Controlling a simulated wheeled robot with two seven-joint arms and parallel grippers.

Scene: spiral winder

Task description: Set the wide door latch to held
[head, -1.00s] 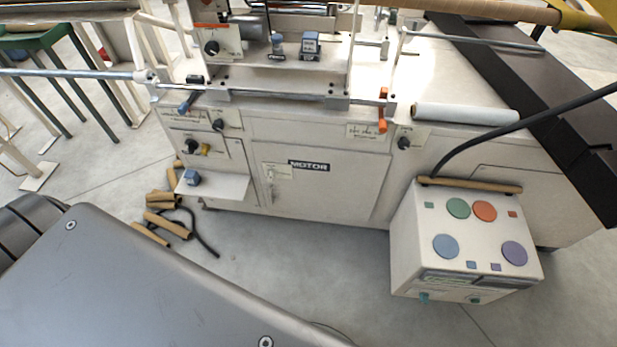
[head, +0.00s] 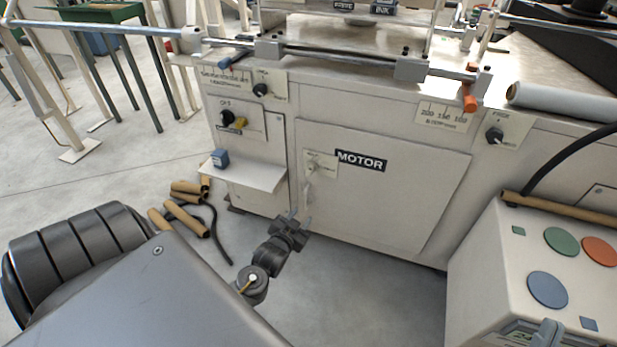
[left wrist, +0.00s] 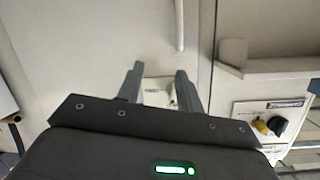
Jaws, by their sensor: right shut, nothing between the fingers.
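The MOTOR door (head: 390,195) is a wide pale panel on the front of the machine. Its latch (head: 314,167) is a small pale lever on a label plate near the door's upper left corner, above a vertical bar handle (head: 307,195). My left gripper (head: 300,216) is open and empty, low in front of the door's left edge. In the left wrist view its fingers (left wrist: 160,72) point at the door, and the latch plate (left wrist: 158,92) shows between them, still apart. The lever's exact setting is too small to tell. My right gripper (head: 548,335) shows only its shut tip at the bottom edge.
A white shelf (head: 258,176) with a blue block (head: 220,158) juts out left of the door. A control box (head: 480,265) stands at the right. Brown tubes (head: 187,220) and a black hose lie on the floor. Yellow and black knobs (head: 232,120) sit above the shelf.

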